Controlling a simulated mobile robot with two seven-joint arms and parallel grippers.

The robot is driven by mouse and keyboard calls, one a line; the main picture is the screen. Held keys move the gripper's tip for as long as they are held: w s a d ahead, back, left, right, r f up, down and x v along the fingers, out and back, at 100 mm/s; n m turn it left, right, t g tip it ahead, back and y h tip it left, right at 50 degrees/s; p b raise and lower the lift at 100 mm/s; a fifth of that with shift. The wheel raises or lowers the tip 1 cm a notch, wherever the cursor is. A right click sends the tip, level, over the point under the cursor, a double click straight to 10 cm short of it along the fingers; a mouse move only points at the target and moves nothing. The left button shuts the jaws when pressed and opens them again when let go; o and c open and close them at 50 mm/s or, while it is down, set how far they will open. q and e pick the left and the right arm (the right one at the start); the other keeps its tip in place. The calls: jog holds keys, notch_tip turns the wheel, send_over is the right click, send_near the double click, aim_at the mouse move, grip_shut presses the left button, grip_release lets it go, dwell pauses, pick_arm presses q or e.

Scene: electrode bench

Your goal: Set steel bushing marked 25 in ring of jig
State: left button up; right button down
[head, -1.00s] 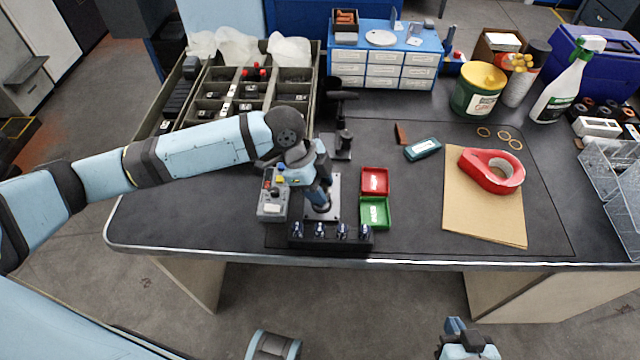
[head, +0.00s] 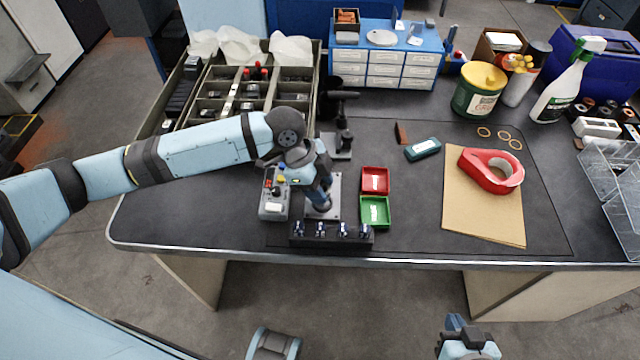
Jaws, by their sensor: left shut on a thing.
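My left gripper (head: 323,201) points down over the grey plate of the jig (head: 335,184), close above or at its ring. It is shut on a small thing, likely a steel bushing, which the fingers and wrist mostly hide. The ring is largely hidden, so I cannot tell whether the bushing touches it or sits in it. A black rack (head: 331,242) in front of the jig holds several small metal pieces; their marks are too small to read. My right gripper (head: 455,323) is low at the bottom edge, off the bench, and its finger gap is unclear.
A grey control box (head: 273,204) stands left of the jig. A red tray (head: 375,180) and a green tray (head: 375,211) lie to its right. A dark clamp post (head: 343,143) rises behind. A tape roll (head: 491,171) lies on cardboard (head: 483,215) farther right.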

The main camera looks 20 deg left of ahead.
pick_arm(q)
jog(key=o, duration=1)
jog(key=shift+o, duration=0.2)
jog(key=p+v, duration=0.1)
jog(key=v, duration=1.2)
jog(key=shift+a+r+p, duration=0.15)
jog(key=shift+r+p, duration=0.15)
jog(key=shift+p, duration=0.05)
pick_arm(e)
jog(key=shift+d, duration=0.15)
pick_arm(q)
notch_tip(320, 180, up, 5)
jog(key=p, duration=0.6)
pick_arm(e)
notch_tip(320, 180, up, 6)
jog(key=shift+s, duration=0.1)
